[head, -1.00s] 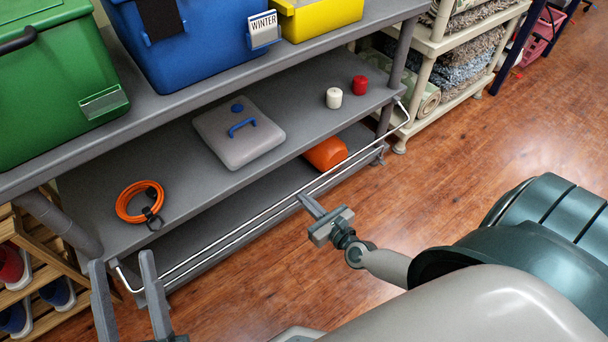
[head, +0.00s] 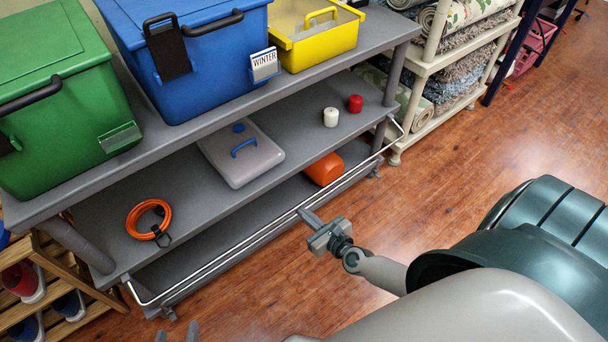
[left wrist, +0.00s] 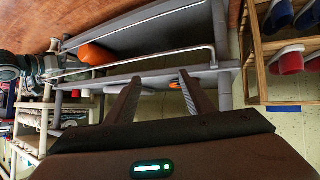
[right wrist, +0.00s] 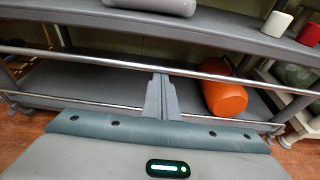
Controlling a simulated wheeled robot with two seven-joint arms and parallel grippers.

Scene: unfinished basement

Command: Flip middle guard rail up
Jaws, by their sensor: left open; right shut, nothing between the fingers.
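The middle guard rail is a thin chrome bar (head: 262,226) with bent ends, hanging low in front of the gap below the middle shelf (head: 190,215). A second thin bar runs close alongside it. The rail also shows in the left wrist view (left wrist: 140,73) and the right wrist view (right wrist: 95,60). My right gripper (head: 302,212) is shut and empty, its tip at the rail's middle; I cannot tell whether it touches. It also shows in the right wrist view (right wrist: 161,76). My left gripper (head: 178,332) is open at the bottom edge, before the rail's left part; its fingers show in the left wrist view (left wrist: 160,75).
The middle shelf holds an orange cable coil (head: 148,218), a grey lidded box (head: 240,160), and white (head: 331,117) and red (head: 355,103) cylinders. An orange cylinder (head: 324,169) lies on the bottom shelf. A wooden shoe rack (head: 50,285) stands left. The floor in front is clear.

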